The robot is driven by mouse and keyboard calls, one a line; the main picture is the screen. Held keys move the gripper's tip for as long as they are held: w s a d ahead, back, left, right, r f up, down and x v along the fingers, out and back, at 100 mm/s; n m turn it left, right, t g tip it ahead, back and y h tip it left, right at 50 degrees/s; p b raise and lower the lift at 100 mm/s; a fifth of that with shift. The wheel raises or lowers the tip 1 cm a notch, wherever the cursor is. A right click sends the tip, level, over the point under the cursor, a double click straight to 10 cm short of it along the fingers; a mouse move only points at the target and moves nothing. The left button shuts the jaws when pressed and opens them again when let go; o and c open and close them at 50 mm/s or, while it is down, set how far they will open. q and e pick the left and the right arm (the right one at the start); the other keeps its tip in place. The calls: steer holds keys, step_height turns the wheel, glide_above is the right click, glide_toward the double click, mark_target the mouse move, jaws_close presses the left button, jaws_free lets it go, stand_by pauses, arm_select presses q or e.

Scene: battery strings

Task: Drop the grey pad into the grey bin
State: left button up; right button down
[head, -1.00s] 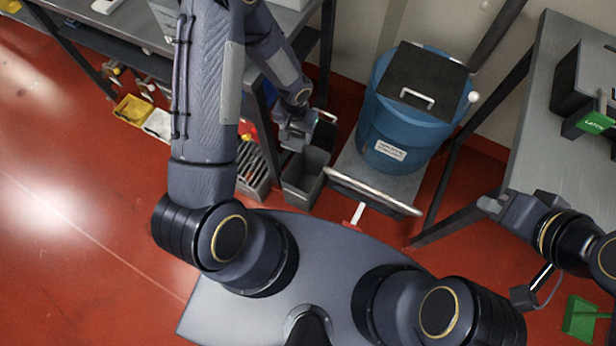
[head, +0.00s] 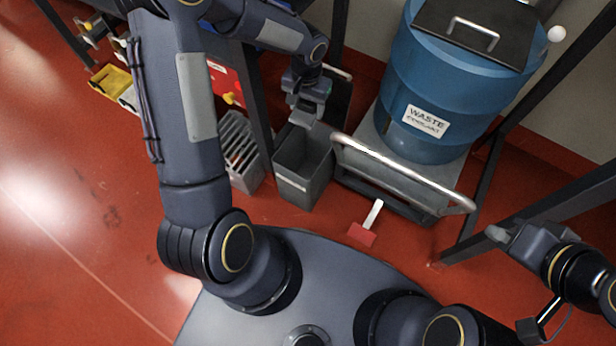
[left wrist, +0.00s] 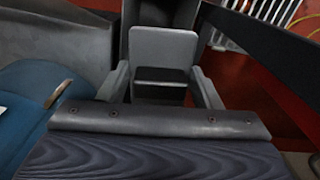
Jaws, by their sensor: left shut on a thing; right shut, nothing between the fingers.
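The grey pad (left wrist: 164,48) is a flat light-grey piece held upright between the fingers of my left gripper (left wrist: 163,88) in the left wrist view. In the head view my left gripper (head: 304,112) is shut and hangs over the back part of the grey bin's opening. The grey bin (head: 300,190) is a tall open-topped box on the red floor, with a small pale label on its front. Its inside looks empty where I can see it. My right gripper (head: 503,236) is shut and empty at the right, far from the bin.
A blue waste coolant drum (head: 450,90) stands on a trolley with a metal handle (head: 400,170) just right of the bin. A slatted grey container (head: 240,150) stands close on its left. A dark table leg (head: 255,105) rises beside it. A red-and-white tool (head: 364,232) lies in front.

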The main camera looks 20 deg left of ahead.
arm_select(q)
steer(key=f, duration=0.1)
steer(key=f+b, duration=0.1)
steer(key=f, duration=0.2)
steer(key=shift+a+f, duration=0.25)
steer(key=shift+a, duration=0.15)
step_height(320, 180, down, 6)
steer(key=b, duration=0.4)
steer(key=shift+r, duration=0.25)
steer(key=o, duration=1)
step_height(320, 180, up, 8)
steer(key=p, duration=0.3)
steer(key=shift+f, duration=0.2)
steer(key=shift+r, duration=0.1)
